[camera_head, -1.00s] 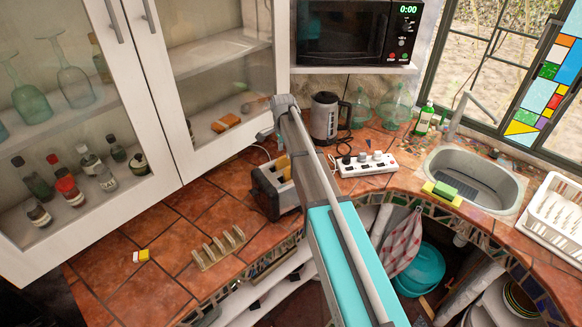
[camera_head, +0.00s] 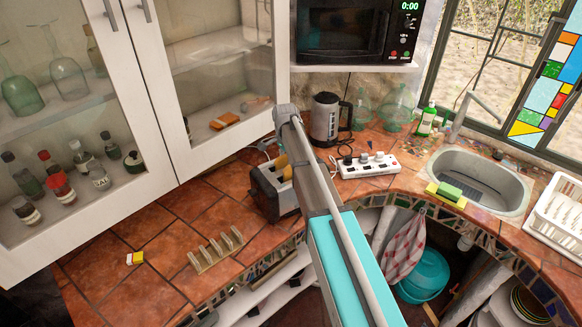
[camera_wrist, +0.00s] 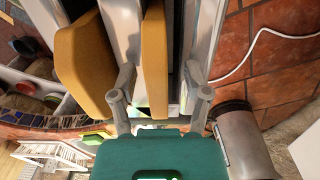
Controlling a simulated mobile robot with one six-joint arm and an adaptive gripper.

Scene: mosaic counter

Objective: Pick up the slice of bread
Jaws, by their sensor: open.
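Two golden-brown slices of bread stand upright in the slots of a metal toaster (camera_head: 263,190) on the counter. In the wrist view, one slice (camera_wrist: 154,55) is between the fingers of my gripper (camera_wrist: 160,74). The other slice (camera_wrist: 84,62) is to the left, outside the left finger. My gripper is open, with its left finger in the gap between the slices and its right finger beside the toaster's metal body. I cannot tell whether either finger touches bread. In the head view my arm hides my gripper and part of the toaster.
A kettle (camera_head: 325,120) and a white power strip (camera_head: 367,165) stand behind the toaster. A glass-doored cabinet (camera_head: 165,95) hangs over the counter's left. A white cable (camera_wrist: 262,50) lies nearby.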

